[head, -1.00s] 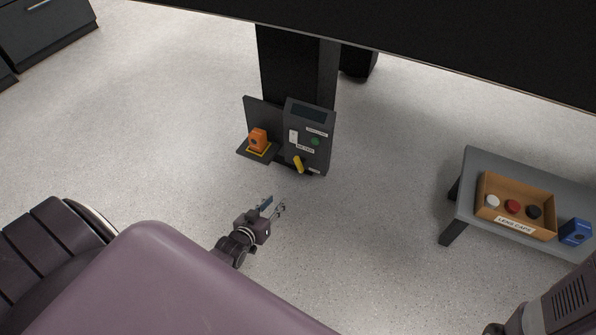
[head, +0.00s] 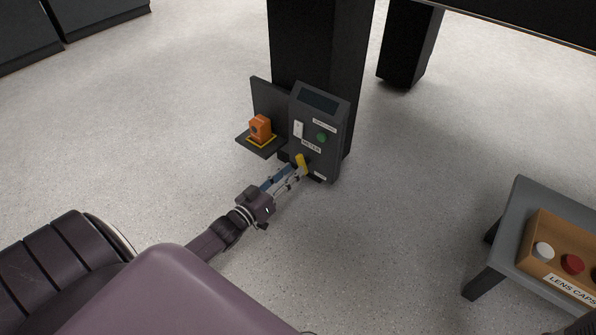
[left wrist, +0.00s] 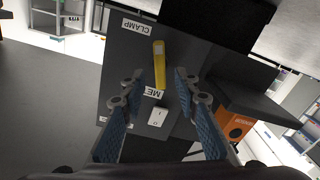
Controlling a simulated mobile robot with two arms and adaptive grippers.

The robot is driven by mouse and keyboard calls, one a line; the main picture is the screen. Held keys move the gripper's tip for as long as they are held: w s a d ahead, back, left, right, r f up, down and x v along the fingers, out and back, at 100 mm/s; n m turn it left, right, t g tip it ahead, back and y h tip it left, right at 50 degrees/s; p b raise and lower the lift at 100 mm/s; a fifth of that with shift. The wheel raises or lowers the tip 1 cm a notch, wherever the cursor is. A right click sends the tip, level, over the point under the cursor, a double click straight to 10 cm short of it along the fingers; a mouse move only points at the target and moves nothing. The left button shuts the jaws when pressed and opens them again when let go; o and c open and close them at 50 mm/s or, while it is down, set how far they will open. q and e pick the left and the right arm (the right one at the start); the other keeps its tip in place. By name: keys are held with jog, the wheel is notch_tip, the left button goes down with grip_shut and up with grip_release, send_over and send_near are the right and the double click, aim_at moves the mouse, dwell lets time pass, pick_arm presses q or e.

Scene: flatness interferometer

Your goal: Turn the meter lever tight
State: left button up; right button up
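The meter (head: 318,130) is a dark upright box with a sloped screen, a green button and a white switch. Its yellow lever (head: 302,163) is low on the front, above a small label. In the left wrist view the yellow lever (left wrist: 158,65) stands between the CLAMP and METER labels. My left gripper (head: 287,176) is open, with its fingertips close to the lever. In the left wrist view the two blue-padded fingers of my left gripper (left wrist: 158,84) are apart, one on either side of the lever's line; contact cannot be told. My right gripper is not in view.
An orange sensor (head: 260,128) sits on a dark shelf (head: 252,148) left of the meter. A black post (head: 322,50) stands behind. A grey bench (head: 508,225) with a lens-cap box (head: 540,262) is at right. Floor between is clear.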

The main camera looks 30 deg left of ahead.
aim_at(299, 165)
pick_arm(q)
jog(key=shift+w+d+b, duration=0.15)
jog(key=shift+w+b, duration=0.5)
jog(key=shift+w, duration=1.15)
grip_shut()
